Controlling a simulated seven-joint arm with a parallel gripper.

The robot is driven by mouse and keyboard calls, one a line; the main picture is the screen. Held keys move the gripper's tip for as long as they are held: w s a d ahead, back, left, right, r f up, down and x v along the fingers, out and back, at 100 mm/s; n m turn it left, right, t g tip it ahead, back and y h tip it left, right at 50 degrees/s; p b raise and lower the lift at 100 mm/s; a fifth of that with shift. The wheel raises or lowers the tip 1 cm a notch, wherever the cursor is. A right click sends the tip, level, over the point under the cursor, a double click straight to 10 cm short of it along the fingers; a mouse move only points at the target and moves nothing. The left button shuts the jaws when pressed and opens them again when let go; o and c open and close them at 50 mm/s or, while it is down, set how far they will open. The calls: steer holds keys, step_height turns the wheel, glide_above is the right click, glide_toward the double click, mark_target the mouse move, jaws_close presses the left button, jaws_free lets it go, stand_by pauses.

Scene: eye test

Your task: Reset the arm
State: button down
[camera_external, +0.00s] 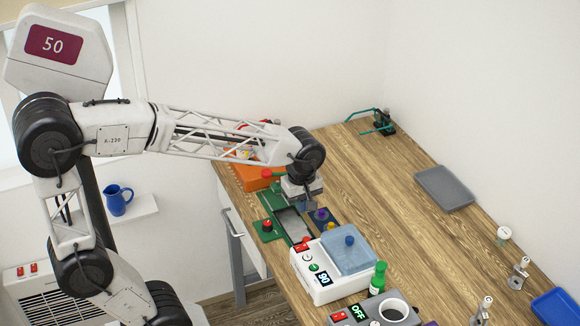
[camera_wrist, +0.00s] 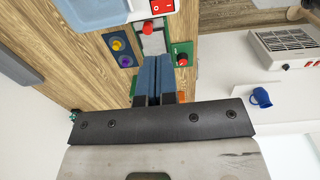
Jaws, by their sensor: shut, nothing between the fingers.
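My gripper (camera_external: 311,208) hangs from my arm over the wooden table, above the grey plate and green panel near the table's left edge. In the wrist view its two blue-grey fingers (camera_wrist: 153,75) lie side by side, shut with nothing between them. The light grey plate (camera_external: 292,225) also shows past the fingertips in the wrist view (camera_wrist: 153,42). A green panel with a red knob (camera_external: 267,226) is beside the plate. A dark blue panel with a purple knob (camera_external: 321,214) is on its other side. The fingertips' exact height above these cannot be told.
A white device with a blue lid (camera_external: 350,250) stands in front of my gripper. A green bottle (camera_external: 378,280) and a grey device (camera_external: 360,312) are nearer the camera. An orange box (camera_external: 252,177) is behind. A grey tray (camera_external: 446,188) lies right; the table's middle is clear.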

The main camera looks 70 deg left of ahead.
steer(key=shift+s, duration=0.1)
steer(key=s+d+m+t, duration=0.1)
steer(key=s+d+m, duration=0.1)
steer(key=s+m, duration=0.5)
steer(key=s+d+m+t, duration=0.1)
steer(key=s+d+m, duration=0.2)
steer(key=s+m, duration=0.5)
steer(key=shift+d+m, duration=0.15)
steer(key=shift+m, duration=1.45)
steer(key=shift+r, duration=0.1)
stand_by(1.3)
